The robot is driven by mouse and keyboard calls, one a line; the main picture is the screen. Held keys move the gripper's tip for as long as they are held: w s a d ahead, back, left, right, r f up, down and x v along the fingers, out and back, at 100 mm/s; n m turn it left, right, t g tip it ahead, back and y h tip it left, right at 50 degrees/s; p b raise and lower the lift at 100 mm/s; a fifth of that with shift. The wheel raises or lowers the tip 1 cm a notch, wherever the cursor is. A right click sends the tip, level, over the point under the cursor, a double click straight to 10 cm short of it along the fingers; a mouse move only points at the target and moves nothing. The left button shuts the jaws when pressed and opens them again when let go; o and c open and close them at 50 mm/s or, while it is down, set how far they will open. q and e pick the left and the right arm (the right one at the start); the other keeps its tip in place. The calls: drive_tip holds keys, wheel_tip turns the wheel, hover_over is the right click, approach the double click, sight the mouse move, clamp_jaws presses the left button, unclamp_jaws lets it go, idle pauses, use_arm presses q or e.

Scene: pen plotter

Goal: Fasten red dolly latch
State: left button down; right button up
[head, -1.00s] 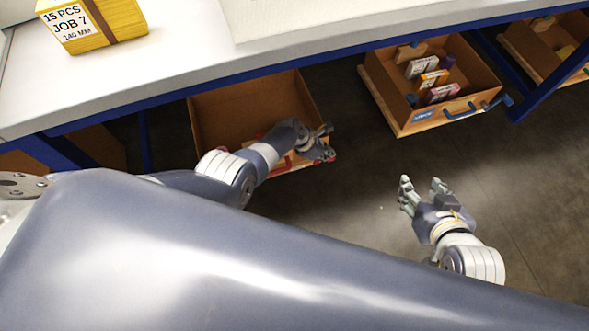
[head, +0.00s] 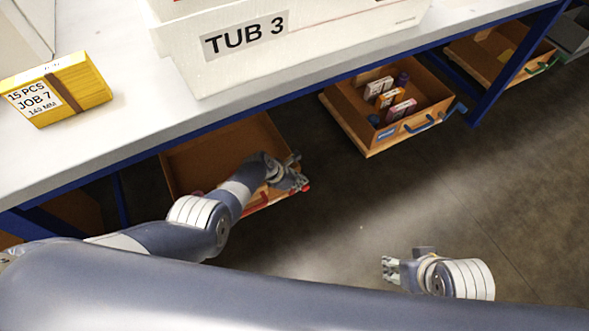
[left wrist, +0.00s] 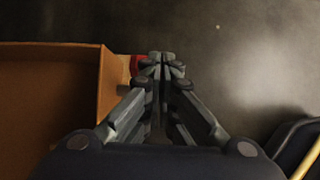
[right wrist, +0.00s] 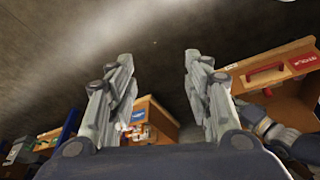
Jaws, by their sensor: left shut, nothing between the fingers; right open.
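The red dolly (head: 200,152) is an open brown box under the table, with a red handle on its front. A small red part (head: 306,188), possibly the latch, shows at its right front corner beside my left gripper (head: 298,180). In the left wrist view, my left gripper (left wrist: 162,58) is shut and empty, its tips next to a red part (left wrist: 134,66) on the box's outer side; I cannot tell whether they touch. My right gripper (head: 388,269) is open and empty over the floor.
A dolly with a blue handle (head: 378,141) holding several small boxes stands to the right. A dolly with a green handle (head: 490,58) is farther right. The white TUB 3 (head: 300,45) and a yellow box (head: 75,88) are on the table. The floor (head: 480,190) in front is clear.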

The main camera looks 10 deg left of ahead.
drive_tip(key=s+f+g+p, duration=0.1)
drive_tip(key=s+f+p, duration=0.3)
drive_tip(key=f, duration=1.9)
drive_tip(key=shift+d+g+p, duration=0.3)
drive_tip(key=shift+d+p, duration=0.1)
drive_tip(key=shift+p, duration=1.7)
drive_tip(key=shift+r, duration=0.1)
